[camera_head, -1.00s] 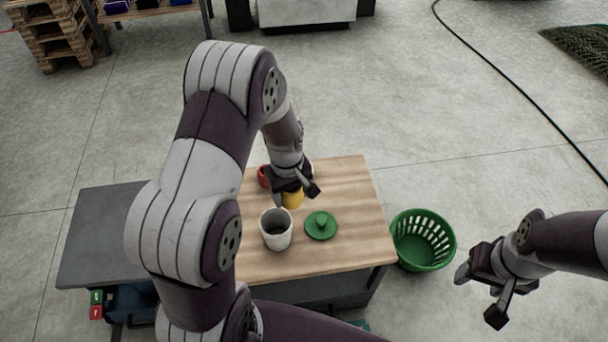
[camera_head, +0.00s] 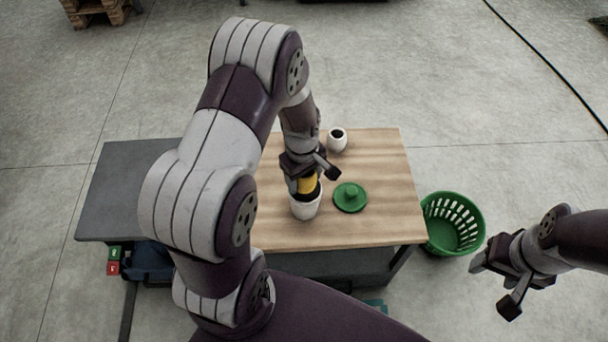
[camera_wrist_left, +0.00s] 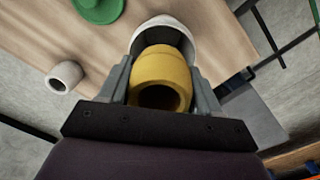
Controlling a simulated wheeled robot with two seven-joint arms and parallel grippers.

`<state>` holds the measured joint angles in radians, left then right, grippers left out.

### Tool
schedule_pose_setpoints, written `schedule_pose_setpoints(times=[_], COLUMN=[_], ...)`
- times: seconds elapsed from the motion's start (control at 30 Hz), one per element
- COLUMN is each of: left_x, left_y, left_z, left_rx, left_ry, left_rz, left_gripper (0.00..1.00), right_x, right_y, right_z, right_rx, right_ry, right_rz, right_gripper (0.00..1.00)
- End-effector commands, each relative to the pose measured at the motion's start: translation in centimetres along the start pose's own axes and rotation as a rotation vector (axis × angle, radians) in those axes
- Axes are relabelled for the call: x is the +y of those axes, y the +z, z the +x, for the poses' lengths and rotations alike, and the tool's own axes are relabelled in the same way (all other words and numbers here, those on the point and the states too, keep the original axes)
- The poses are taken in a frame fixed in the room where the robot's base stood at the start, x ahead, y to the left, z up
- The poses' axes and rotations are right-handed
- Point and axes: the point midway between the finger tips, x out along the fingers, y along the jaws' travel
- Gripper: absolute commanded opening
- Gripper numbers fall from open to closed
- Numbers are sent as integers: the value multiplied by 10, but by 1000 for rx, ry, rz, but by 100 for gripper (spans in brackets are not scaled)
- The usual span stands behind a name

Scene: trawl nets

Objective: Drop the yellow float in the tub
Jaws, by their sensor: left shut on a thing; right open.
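The yellow float (camera_head: 308,184) is a short cylinder with a hole through it, seen end-on in the left wrist view (camera_wrist_left: 162,68). My left gripper (camera_head: 310,178) is shut on it, with one finger on each side. The white tub (camera_head: 306,208) stands upright on the wooden table, and its rim also shows in the left wrist view (camera_wrist_left: 160,24). The float is over the tub's mouth; I cannot tell how far inside it is. My right gripper (camera_head: 492,288) is open and empty, right of the table and in front of the basket.
A green lid with a knob (camera_head: 350,197) lies right of the tub on the wooden table (camera_head: 385,220). A small white cup (camera_head: 337,140) stands farther back. A green slotted basket (camera_head: 453,224) is on the floor at the right. The table's right part is clear.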

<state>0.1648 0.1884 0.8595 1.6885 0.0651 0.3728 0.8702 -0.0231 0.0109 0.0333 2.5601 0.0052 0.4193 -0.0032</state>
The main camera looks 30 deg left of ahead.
Motion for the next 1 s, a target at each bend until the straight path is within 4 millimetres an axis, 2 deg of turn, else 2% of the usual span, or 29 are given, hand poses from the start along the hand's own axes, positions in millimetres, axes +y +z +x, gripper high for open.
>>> schedule_pose_setpoints(times=[0.23,0.27,0.33,0.37,0.67,0.77,1.0], left_x=[0,0,0,0,0,1,1], left_y=[0,0,0,0,0,0,0], left_z=[-1,-1,-1,-1,-4,-21,-87], left_rx=[0,0,0,0,0,1,2], left_ry=[0,0,0,0,0,2,3], left_rz=[0,0,0,0,0,0,0], left_gripper=[34,66,89,93,93,93,93], right_x=[0,0,0,0,0,0,0], right_y=[0,0,0,0,0,-1,-3], right_z=[-1,-1,-1,-1,-2,-8,-24], right_rx=[0,0,0,0,0,0,0], right_ry=[0,0,0,0,0,0,0], right_rz=[0,0,0,0,0,0,0], right_gripper=[59,59,59,59,59,59,59])
